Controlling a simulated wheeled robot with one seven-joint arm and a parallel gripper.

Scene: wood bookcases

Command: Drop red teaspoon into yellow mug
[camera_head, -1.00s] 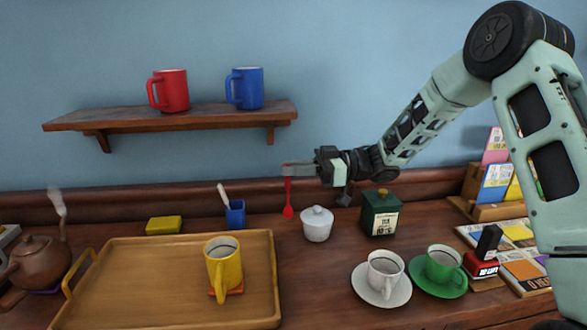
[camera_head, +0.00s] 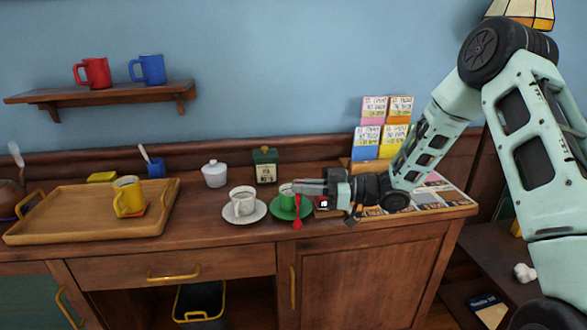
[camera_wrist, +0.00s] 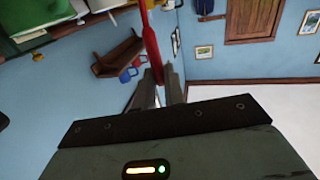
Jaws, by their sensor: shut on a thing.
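My gripper (camera_head: 300,188) is shut on the red teaspoon (camera_head: 297,213), which hangs with its bowl down in the head view. In the picture they overlap the green cup (camera_head: 285,196) on its green saucer (camera_head: 284,212). The teaspoon also shows between the fingers in the wrist view (camera_wrist: 151,45). The inside of the mug is mostly hidden.
A white cup (camera_head: 241,202) on a saucer, a white lidded pot (camera_head: 214,174) and a dark green tin (camera_head: 264,166) stand between the tray and my gripper. Red (camera_head: 94,72) and blue (camera_head: 150,69) mugs stand on the wall shelf. A card rack (camera_head: 364,167) is behind my arm.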

